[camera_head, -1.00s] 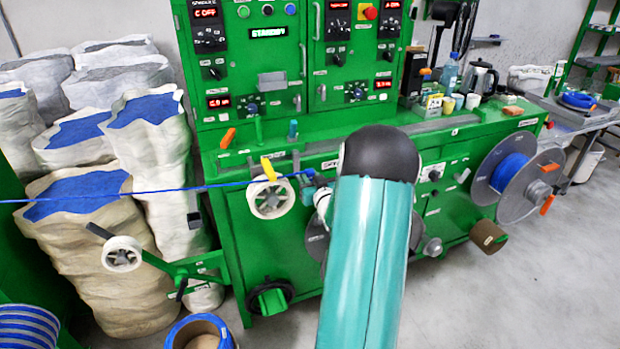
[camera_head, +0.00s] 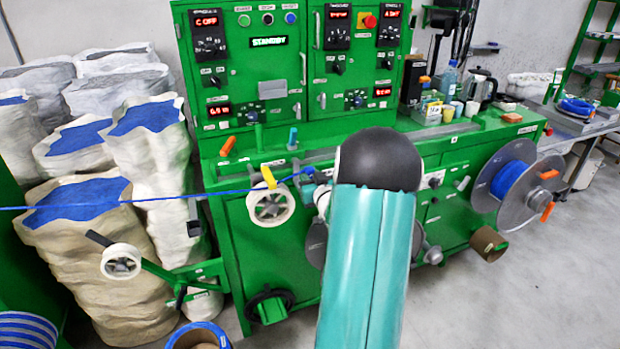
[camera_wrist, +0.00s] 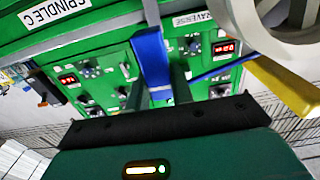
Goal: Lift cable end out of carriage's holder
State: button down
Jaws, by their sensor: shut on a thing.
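The blue cable (camera_head: 130,201) runs in from the left edge of the head view, past the white pulley (camera_head: 270,208) with its yellow lever (camera_head: 268,177), to the area behind my arm. In the wrist view, my gripper (camera_wrist: 158,88) is shut on a blue piece (camera_wrist: 150,58) at the cable's end. The thin blue cable (camera_wrist: 215,72) leads from there to the right, towards the yellow lever (camera_wrist: 285,88). In the head view my gripper is mostly hidden by my arm. I cannot make out the carriage's holder, or whether the cable end touches it.
The green machine (camera_head: 250,235) fills the middle, with control panels above its ledge. A crank arm with a white roller (camera_head: 121,262) sticks out at lower left. A reel of blue cable (camera_head: 510,180) is at right. Sacks (camera_head: 75,205) stand left. The floor at lower right is clear.

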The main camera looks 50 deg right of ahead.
jog(key=shift+r, duration=0.9)
